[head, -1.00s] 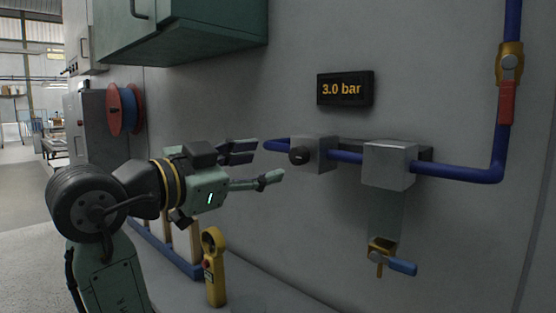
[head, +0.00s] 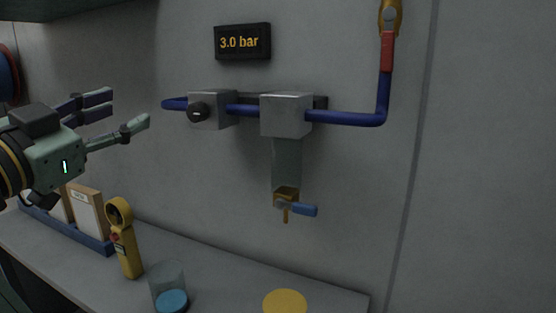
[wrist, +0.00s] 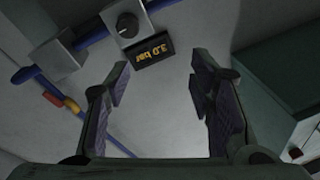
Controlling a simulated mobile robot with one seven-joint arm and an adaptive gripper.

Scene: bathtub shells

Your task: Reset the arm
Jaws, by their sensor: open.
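My gripper (head: 130,112) is at the left of the head view, in front of the wall and left of the blue pipe's end. Its fingers are spread apart and nothing is between them. In the wrist view my gripper (wrist: 160,100) also shows open and empty, with the grey wall beyond. The display (head: 242,42) reads 3.0 bar and shows upside down in the wrist view (wrist: 153,52). The grey block with a black knob (head: 209,110) is right of the fingertips, apart from them.
A blue pipe (head: 345,118) with a red-handled valve (head: 387,50) runs along the wall. A filter unit (head: 286,115) has a blue-handled drain (head: 302,210). Below, a counter (head: 222,262) holds a yellow handheld device (head: 125,240), a clear cup (head: 168,287) and a yellow disc (head: 285,302).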

